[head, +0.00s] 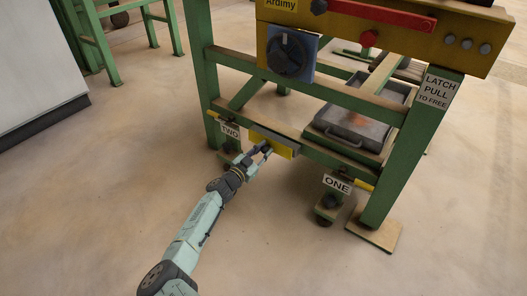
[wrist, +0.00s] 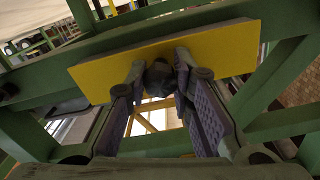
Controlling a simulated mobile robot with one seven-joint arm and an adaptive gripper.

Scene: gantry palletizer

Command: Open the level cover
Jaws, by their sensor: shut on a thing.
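The level cover appears to be the yellow plate (head: 285,150) on the low green beam, right of the "TWO" label. In the wrist view the yellow plate (wrist: 100,73) runs across the top, slightly tilted in the picture. A dark round knob (wrist: 160,77) stands out from the middle of it. My gripper (head: 260,152) reaches the plate from the front. In the wrist view its two fingers are on either side of the knob, shut on it. The fingertips lie close to the plate's face. Whatever is behind the plate is hidden.
A green frame (head: 403,165) surrounds the spot, with a "LATCH PULL TO FREE" sign (head: 437,91) on its right post. A grey tray (head: 350,127) sits behind the beam. Labels "TWO" (head: 230,131) and "ONE" (head: 337,184) flank the plate. The floor in front is clear.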

